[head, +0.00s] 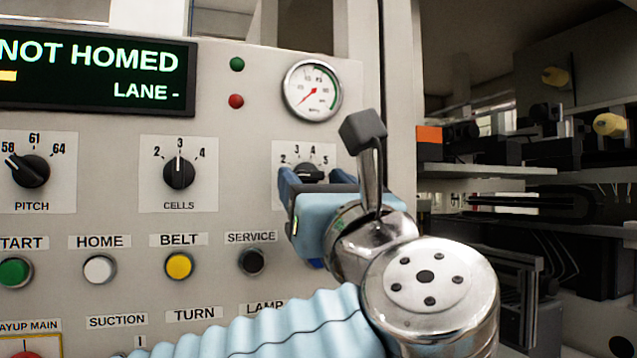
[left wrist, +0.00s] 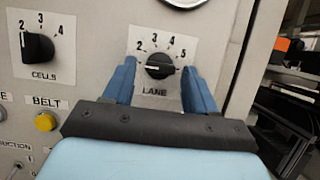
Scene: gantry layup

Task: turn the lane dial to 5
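The lane dial (head: 309,173) is a black knob on a white plate marked 2, 3, 4, 5, at the right of the grey panel. In the left wrist view the lane dial (left wrist: 160,66) shows a white line lying nearly level; which number it points at is unclear. My left gripper (head: 311,180) is at the dial, one blue finger on each side. In the left wrist view the gripper (left wrist: 160,78) is open, with narrow gaps between the fingers and the knob. In the head view the fingers hide the lower part of the dial. My right gripper is not in view.
The display (head: 95,70) reads NOT HOMED and LANE -. The cells dial (head: 179,173) and pitch dial (head: 30,171) are to the left. The service button (head: 252,262) and yellow belt button (head: 179,266) are below. A gauge (head: 312,89) is above the lane dial. Dark shelving stands right.

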